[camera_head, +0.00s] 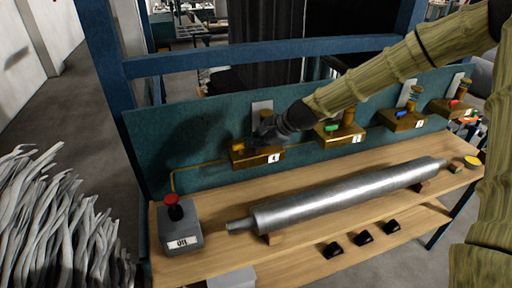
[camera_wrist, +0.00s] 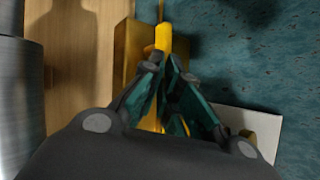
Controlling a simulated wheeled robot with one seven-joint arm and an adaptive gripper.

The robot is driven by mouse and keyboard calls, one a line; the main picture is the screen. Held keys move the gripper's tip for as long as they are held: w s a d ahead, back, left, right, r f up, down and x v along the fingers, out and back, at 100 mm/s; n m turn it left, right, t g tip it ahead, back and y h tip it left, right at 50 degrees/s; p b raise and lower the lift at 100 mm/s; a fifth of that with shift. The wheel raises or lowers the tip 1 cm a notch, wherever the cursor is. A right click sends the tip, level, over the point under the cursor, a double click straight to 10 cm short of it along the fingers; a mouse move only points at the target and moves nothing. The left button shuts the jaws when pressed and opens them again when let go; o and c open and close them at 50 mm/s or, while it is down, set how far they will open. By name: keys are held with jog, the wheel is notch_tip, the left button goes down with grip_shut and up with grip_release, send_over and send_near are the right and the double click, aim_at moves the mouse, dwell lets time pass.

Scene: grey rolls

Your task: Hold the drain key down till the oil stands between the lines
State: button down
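Several brass blocks with coloured keys stand in a row along the teal back panel. The leftmost block (camera_head: 257,157) has a yellow key (camera_head: 238,147) and a numbered label. Which key is the drain key cannot be read. My gripper (camera_head: 266,128) is over this leftmost block, right of the yellow key in the head view. In the wrist view its fingers (camera_wrist: 169,65) converge with their tips nearly together, beside or over a yellow part (camera_wrist: 173,40); contact cannot be told. A pale upright plate (camera_head: 262,108) stands behind the block, partly hidden. No oil level or lines are readable.
A grey box with a red button (camera_head: 173,207) stands at the bench's left end. A steel roll (camera_head: 345,195) lies along the wooden bench (camera_head: 200,200) in front of the blocks. Black pieces (camera_head: 363,238) lie on the lower shelf. A blue frame rail (camera_head: 260,53) runs behind.

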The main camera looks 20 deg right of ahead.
aim_at(254, 149)
jog(key=shift+s+f, duration=0.2)
jog(key=shift+f, duration=0.2)
jog(key=shift+w+r+p, duration=0.45)
jog(key=shift+r+p, duration=0.3)
jog(key=shift+r, duration=0.05)
jog(key=shift+d+r, duration=0.1)
jog(key=shift+r, duration=0.05)
jog(key=shift+r+p, duration=2.05)
jog(key=shift+r, duration=0.6)
jog(key=shift+f, duration=0.1)
